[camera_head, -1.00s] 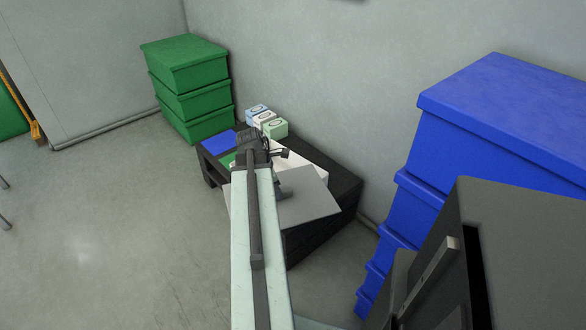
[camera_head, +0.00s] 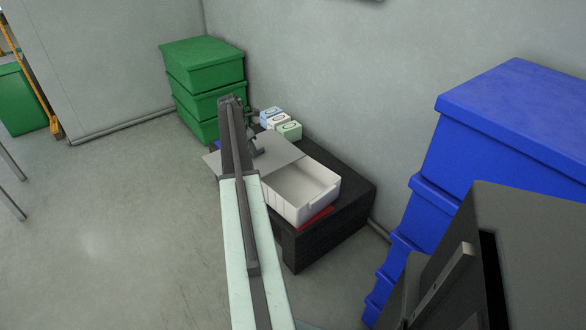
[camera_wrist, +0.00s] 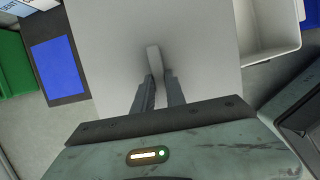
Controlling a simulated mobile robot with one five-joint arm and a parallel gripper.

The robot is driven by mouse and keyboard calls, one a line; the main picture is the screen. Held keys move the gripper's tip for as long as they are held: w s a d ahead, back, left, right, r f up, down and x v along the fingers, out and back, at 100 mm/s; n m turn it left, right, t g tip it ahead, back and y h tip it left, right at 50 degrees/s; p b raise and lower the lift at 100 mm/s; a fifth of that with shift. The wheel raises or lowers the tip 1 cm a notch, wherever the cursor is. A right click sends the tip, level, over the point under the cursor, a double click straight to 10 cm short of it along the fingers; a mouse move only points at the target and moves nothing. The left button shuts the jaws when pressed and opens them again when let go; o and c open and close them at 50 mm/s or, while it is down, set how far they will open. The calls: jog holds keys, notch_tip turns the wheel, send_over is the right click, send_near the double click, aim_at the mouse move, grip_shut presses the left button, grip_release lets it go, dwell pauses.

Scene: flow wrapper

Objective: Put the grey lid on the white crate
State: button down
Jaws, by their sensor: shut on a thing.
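The grey lid (camera_head: 285,151) is a flat panel with an upright handle; it also shows large in the wrist view (camera_wrist: 205,55). My gripper (camera_wrist: 160,82) is shut on the lid's handle (camera_wrist: 153,58). In the head view my gripper (camera_head: 256,150) is partly hidden behind my arm. The white crate (camera_head: 303,212) stands open and looks empty on the black table, right of my gripper. The lid is held to the left of the crate, its right edge by the crate's far left rim. The crate's corner shows at the top right of the wrist view (camera_wrist: 272,50).
The black table (camera_head: 345,228) has a red patch (camera_head: 316,220) by the crate. Several small boxes (camera_head: 288,131) stand at its back. A blue patch (camera_wrist: 60,66) lies left of the lid. Green bins (camera_head: 203,70) and tall blue bins (camera_head: 500,140) stand either side.

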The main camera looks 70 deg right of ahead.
aim_at(288, 160)
jog(key=s+d, duration=0.1)
jog(key=s, duration=0.4)
jog(key=s+d+f+b, duration=0.1)
jog(key=s, duration=0.4)
jog(key=s+d, duration=0.1)
jog(key=s, duration=0.4)
jog(key=shift+s+f, duration=0.25)
jog(key=shift+f+b, duration=2)
jog(key=shift+b, duration=0.2)
jog(key=c, duration=1.4)
grip_release()
jog(key=shift+o, duration=0.2)
jog(key=p+v, duration=1.1)
jog(key=shift+r, duration=0.45)
jog(key=shift+w+a+r+p, duration=0.15)
jog(key=shift+r+p, duration=0.2)
jog(key=shift+p, duration=0.2)
